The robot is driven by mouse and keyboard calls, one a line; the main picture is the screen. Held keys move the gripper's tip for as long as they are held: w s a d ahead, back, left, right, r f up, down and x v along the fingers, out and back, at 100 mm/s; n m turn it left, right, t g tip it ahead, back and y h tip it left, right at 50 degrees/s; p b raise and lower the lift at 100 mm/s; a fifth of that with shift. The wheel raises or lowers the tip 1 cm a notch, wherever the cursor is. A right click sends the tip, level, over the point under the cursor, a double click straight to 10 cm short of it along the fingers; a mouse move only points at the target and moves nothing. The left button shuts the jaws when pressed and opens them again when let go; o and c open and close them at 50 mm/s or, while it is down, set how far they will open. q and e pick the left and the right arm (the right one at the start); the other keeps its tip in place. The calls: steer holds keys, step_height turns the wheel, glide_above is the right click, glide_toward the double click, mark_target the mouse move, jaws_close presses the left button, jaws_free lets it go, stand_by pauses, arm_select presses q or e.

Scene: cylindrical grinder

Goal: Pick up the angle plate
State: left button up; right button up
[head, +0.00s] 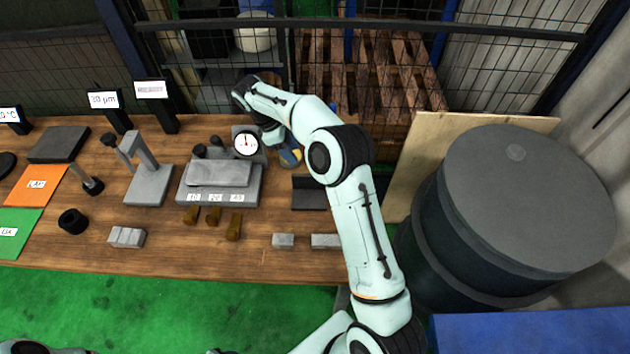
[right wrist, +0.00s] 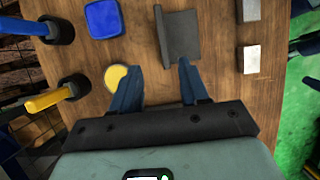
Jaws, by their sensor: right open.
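The angle plate (head: 310,194) is a dark grey L-shaped block on the wooden table, partly behind my right arm in the head view. In the right wrist view the angle plate (right wrist: 181,36) lies just beyond my right gripper (right wrist: 160,67). That gripper is open, with its blue fingers apart and nothing held. Its right fingertip is close to the plate's near end; I cannot tell whether they touch. In the head view my right gripper (head: 289,155) is at the back of the table, largely hidden by the arm. My left gripper is not in view.
Two light grey blocks (head: 283,241) lie at the front. A grey stand with a dial gauge (head: 246,145) is left of the plate. The right wrist view shows a round yellow thing (right wrist: 117,77), a blue block (right wrist: 103,18) and tool holders (right wrist: 75,86). A mesh fence stands behind.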

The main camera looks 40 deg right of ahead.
glide_above(310, 188)
steer(key=f, duration=1.2)
steer(key=shift+w+d, duration=0.15)
steer(key=shift+w, duration=0.15)
steer(key=shift+f, duration=0.1)
steer(key=shift+f, duration=0.25)
steer(key=shift+c, duration=0.3)
jaws_close()
stand_by(0.9)
steer(key=shift+w+d+r, duration=0.1)
steer(key=shift+r, duration=0.05)
